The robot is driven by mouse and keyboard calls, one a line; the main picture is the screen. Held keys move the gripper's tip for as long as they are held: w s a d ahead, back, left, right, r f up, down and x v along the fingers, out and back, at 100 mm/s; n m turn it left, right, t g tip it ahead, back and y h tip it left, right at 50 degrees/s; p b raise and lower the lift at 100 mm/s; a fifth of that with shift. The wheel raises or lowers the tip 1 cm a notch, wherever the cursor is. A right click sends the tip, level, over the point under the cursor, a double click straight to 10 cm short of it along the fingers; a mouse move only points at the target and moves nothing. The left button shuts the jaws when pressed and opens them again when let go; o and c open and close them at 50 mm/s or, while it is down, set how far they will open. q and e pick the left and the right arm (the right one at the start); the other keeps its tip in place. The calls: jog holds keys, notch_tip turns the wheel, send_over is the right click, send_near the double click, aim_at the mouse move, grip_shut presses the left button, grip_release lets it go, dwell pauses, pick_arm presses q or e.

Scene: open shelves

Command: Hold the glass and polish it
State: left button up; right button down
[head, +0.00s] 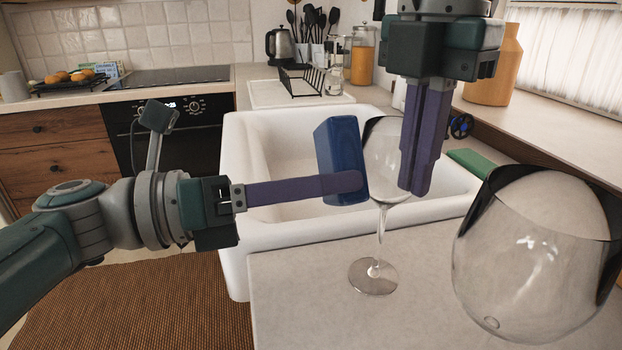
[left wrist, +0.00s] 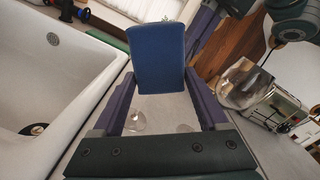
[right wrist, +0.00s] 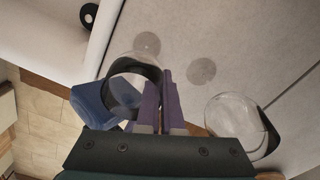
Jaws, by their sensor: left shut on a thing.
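A clear wine glass (head: 381,243) stands upright on the counter beside the sink. My left gripper (head: 345,185) is shut on a blue sponge (head: 338,140), held beside the left of the glass bowl; the sponge also shows between its fingers in the left wrist view (left wrist: 158,57). My right gripper (head: 415,190) points down at the right of the bowl, its fingers close together and overlapping the glass. In the right wrist view the fingers are beside the bowl (right wrist: 130,72); whether they pinch its wall is unclear.
A second, larger-looking glass (head: 530,260) stands near at the right. The white sink (head: 250,225) lies behind and left. A green sponge (head: 475,162) lies at the sink's right edge. A dish rack (head: 300,80) and jars stand at the back. The front counter (head: 310,320) is clear.

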pick_arm(q)
jog(key=shift+s, duration=0.1)
dwell(1.2)
jog(key=shift+v, duration=3)
jog(key=v, duration=0.3)
